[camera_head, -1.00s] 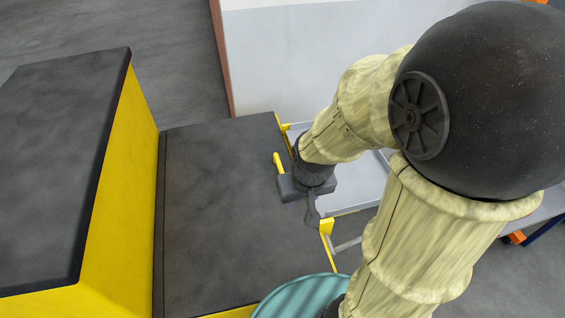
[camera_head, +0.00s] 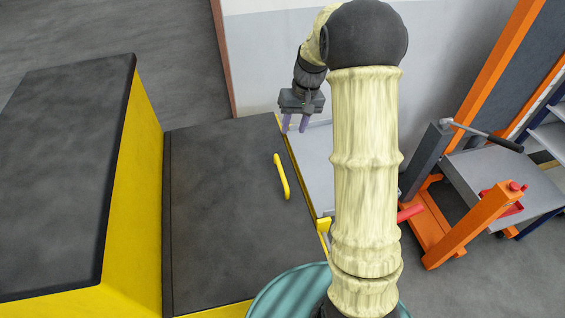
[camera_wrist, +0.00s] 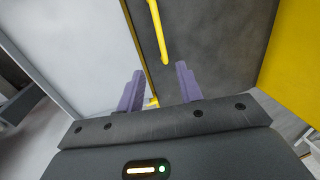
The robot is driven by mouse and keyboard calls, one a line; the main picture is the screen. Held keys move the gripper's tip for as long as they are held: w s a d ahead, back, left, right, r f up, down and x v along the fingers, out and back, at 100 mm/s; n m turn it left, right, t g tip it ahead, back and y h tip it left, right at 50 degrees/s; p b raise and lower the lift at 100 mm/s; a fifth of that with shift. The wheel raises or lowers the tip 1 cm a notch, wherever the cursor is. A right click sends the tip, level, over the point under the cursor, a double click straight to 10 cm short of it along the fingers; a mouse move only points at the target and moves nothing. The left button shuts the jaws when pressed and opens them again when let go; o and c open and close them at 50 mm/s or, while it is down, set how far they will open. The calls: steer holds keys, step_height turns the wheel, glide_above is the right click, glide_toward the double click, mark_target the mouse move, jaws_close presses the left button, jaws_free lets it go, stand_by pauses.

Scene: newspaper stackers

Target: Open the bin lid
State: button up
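The yellow bin has a dark grey lid (camera_head: 225,215) that lies flat and closed in the head view. A yellow bar handle (camera_head: 282,177) stands on the lid near its right edge. My gripper (camera_head: 295,124) is past the lid's far right corner, beyond the handle and apart from it. In the wrist view my gripper (camera_wrist: 160,90) has two purple fingers spread apart with nothing between them. The handle (camera_wrist: 158,30) shows ahead of the fingertips there, with the dark lid (camera_wrist: 210,40) behind it.
A second dark-topped yellow body (camera_head: 60,170) rises at the left of the lid. A grey surface (camera_head: 317,165) lies right of the bin. An orange lifter (camera_head: 470,225) stands at the right. A teal round object (camera_head: 285,290) is at the bottom. A pale wall (camera_head: 260,60) stands behind.

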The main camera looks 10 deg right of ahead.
steer(key=shift+f, duration=0.1)
steer(key=a+f+p, duration=0.1)
steer(key=f, duration=0.4)
steer(key=a+f+p, duration=0.1)
steer(key=f, duration=0.5)
steer(key=a+f+p, duration=0.1)
steer(key=f, duration=0.5)
steer(key=shift+a, duration=0.2)
steer(key=shift+c, duration=0.3)
jaws_close()
